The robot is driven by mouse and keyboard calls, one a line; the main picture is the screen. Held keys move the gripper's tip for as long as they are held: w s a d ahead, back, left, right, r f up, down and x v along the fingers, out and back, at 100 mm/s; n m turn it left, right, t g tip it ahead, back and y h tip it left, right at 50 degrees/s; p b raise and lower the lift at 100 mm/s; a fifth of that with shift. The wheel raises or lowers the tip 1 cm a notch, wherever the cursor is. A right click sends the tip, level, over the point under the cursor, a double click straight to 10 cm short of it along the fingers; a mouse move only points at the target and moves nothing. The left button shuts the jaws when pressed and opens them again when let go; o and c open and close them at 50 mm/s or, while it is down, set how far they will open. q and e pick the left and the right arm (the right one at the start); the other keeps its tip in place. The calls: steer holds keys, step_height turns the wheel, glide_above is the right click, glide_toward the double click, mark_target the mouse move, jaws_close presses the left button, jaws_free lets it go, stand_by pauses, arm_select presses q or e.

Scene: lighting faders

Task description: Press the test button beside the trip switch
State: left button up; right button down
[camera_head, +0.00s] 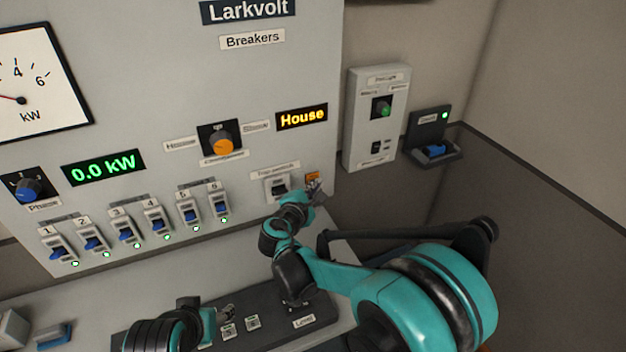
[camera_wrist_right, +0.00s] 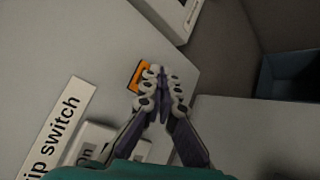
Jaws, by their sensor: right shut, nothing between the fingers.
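The orange test button (camera_head: 312,176) sits on the grey panel to the right of the trip switch (camera_head: 278,187). In the right wrist view the orange button (camera_wrist_right: 138,76) shows just left of my fingertips, partly covered by them. The label ending in "ip switch" (camera_wrist_right: 58,133) and part of the white switch housing (camera_wrist_right: 92,142) also show there. My right gripper (camera_head: 317,187) is shut and empty, its tips at the button's edge; whether they touch it I cannot tell. My left gripper (camera_head: 228,312) is low over the dark console, small and unclear.
A row of numbered breakers (camera_head: 140,228) with blue levers lies left of the trip switch. An orange selector knob (camera_head: 222,146) and the "House" display (camera_head: 302,117) are above. A separate box (camera_head: 374,130) is on the wall to the right. The dark console (camera_head: 270,322) is below.

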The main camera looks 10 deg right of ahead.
steer(key=shift+w+a, duration=0.1)
steer(key=shift+w, duration=0.3)
stand_by(0.6)
steer(key=shift+s, duration=0.15)
steer(key=shift+s+d, duration=0.2)
steer(key=shift+s, duration=0.4)
steer(key=s, duration=0.1)
steer(key=s+d, duration=0.1)
steer(key=s, duration=0.2)
steer(key=shift+s+d, duration=0.3)
steer(key=shift+s, duration=0.05)
stand_by(0.8)
